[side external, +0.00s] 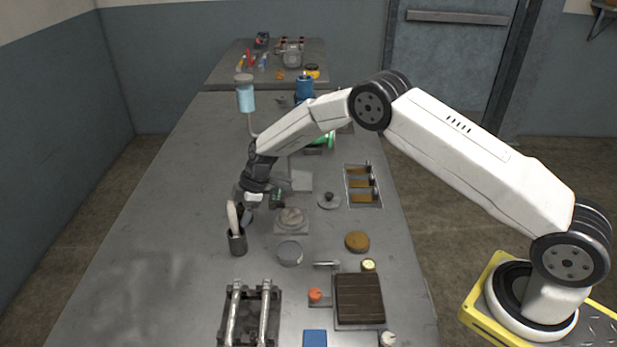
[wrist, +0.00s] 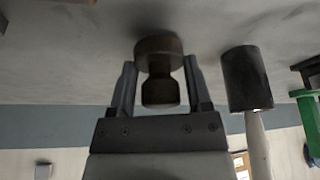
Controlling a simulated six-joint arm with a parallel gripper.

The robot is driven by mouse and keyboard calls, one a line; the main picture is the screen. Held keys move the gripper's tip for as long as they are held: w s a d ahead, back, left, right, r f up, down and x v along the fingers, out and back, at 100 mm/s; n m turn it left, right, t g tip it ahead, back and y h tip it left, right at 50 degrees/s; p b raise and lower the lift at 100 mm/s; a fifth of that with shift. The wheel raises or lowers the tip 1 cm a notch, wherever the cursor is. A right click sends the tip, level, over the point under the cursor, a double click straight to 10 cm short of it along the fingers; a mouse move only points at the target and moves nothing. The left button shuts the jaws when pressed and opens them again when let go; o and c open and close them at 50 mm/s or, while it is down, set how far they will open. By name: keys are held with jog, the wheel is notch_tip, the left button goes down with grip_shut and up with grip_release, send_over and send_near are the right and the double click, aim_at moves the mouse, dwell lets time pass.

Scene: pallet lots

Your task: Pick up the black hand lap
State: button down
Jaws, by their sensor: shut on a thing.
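The black hand lap (wrist: 160,48) is a dark, spool-shaped piece with a wide disc and a narrower knob, seen in the wrist view. My gripper (wrist: 160,72) has a finger on each side of it and is shut on its narrower part. In the side external view my gripper (side external: 246,203) is low over the left-middle of the bench, just behind a dark cup. The lap is mostly hidden there by the fingers. I cannot tell whether its disc touches the bench.
A square block with a round top (side external: 292,222) and a grey round tin (side external: 289,253) lie to the right. The bench's left side is clear.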

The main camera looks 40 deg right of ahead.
jog(key=shift+r, duration=1.4)
jog(key=s+d+r, duration=0.2)
jog(key=s+r, duration=0.7)
jog(key=s, duration=0.4)
jog(key=shift+s+r, duration=0.3)
jog(key=shift+s, duration=0.1)
